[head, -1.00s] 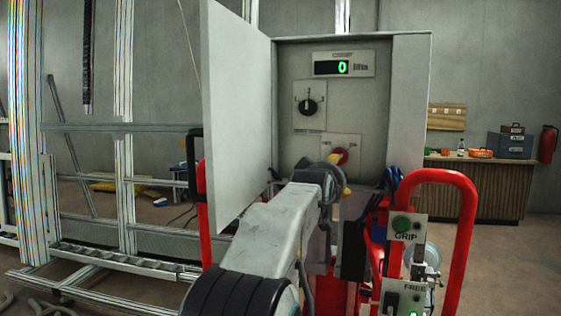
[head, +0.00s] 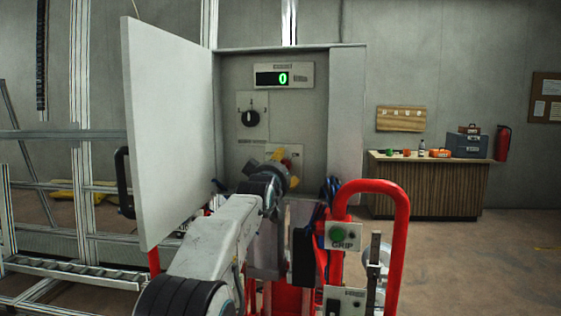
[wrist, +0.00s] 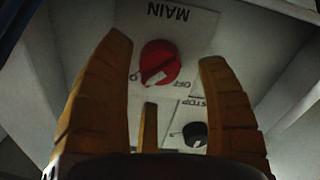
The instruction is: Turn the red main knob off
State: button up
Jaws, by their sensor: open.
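The red main knob (wrist: 160,62) sits on a white plate marked MAIN, which appears upside down in the wrist view. Its white mark points down and left in that view, and an OFF label (wrist: 180,85) is beside it. My gripper (wrist: 164,53) is open, with one yellow finger on each side of the knob in the picture. I cannot tell whether either finger touches it. In the head view my gripper (head: 283,160) is at the lower part of the cabinet panel and partly hides the red knob (head: 296,159).
A smaller black knob (wrist: 195,134) by a STOP label is near the right finger. The cabinet's open door (head: 165,130) stands left of my arm. A black selector (head: 250,118) and a display reading 0 (head: 283,78) are above. A workbench (head: 430,190) stands at right.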

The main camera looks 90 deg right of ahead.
jog(key=shift+p+x, duration=0.95)
jog(key=shift+x, duration=0.45)
jog(key=shift+c, duration=0.2)
jog(key=c, duration=1.2)
jog(key=shift+o, duration=0.2)
jog(key=shift+n, duration=0.4)
jog(key=n, duration=0.4)
jog(key=shift+n, duration=0.4)
jog(key=n, duration=0.6)
jog(key=shift+s+r, duration=0.1)
